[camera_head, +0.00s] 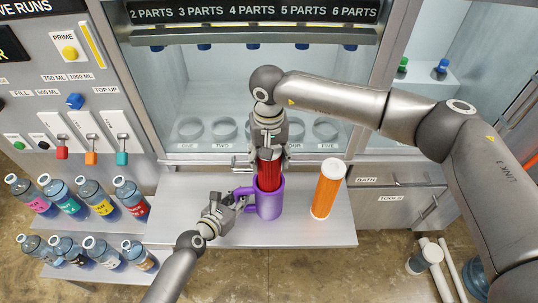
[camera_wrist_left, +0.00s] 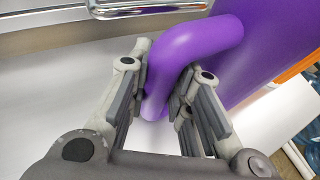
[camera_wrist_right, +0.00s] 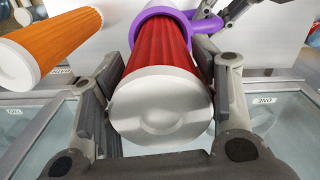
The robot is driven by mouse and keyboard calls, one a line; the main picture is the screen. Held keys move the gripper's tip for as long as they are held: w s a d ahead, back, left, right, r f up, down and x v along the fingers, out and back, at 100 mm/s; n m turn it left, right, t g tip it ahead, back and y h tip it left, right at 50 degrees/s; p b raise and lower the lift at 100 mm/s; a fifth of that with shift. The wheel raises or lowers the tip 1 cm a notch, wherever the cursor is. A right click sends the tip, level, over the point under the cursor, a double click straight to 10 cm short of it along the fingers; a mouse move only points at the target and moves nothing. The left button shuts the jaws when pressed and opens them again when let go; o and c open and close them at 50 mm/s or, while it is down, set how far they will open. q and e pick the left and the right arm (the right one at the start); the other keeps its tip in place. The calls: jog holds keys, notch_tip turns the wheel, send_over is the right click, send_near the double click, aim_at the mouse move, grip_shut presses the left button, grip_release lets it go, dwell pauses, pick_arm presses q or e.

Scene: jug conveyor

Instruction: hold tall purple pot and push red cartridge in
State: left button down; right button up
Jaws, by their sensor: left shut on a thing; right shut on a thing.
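The tall purple pot (camera_head: 269,207) stands upright on the grey shelf, its handle on the left. My left gripper (camera_head: 238,203) is shut on that handle (camera_wrist_left: 178,60), with one finger on each side. The red cartridge (camera_head: 268,172) stands upright with its lower end inside the pot's mouth. My right gripper (camera_head: 269,150) is above the pot with its fingers around the cartridge's upper part. In the right wrist view the cartridge (camera_wrist_right: 158,60) shows its white end cap between the fingers, and the purple rim (camera_wrist_right: 160,12) circles its far end.
An orange cartridge (camera_head: 328,188) with a white cap stands just right of the pot on the shelf (camera_head: 190,205). Several labelled bottles (camera_head: 130,198) stand at the left. A cabinet with round holders (camera_head: 223,128) is behind.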

pick_arm(q)
jog(key=shift+s+d+f, duration=0.15)
jog(key=shift+s+f, duration=0.05)
jog(key=shift+f, duration=0.05)
pick_arm(e)
jog(key=shift+a+f, duration=0.15)
jog(key=shift+f, duration=1.6)
jog(key=o, duration=1.4)
jog(key=shift+o, duration=0.4)
notch_tip(320, 180, up, 12)
jog(key=shift+s+r, duration=0.1)
pick_arm(q)
jog(key=c, duration=1.2)
grip_release()
jog(key=shift+w+r, duration=0.2)
jog(key=shift+w, duration=0.05)
jog(key=shift+c, duration=0.2)
jog(key=shift+s+f, duration=0.1)
jog(key=shift+a, duration=0.2)
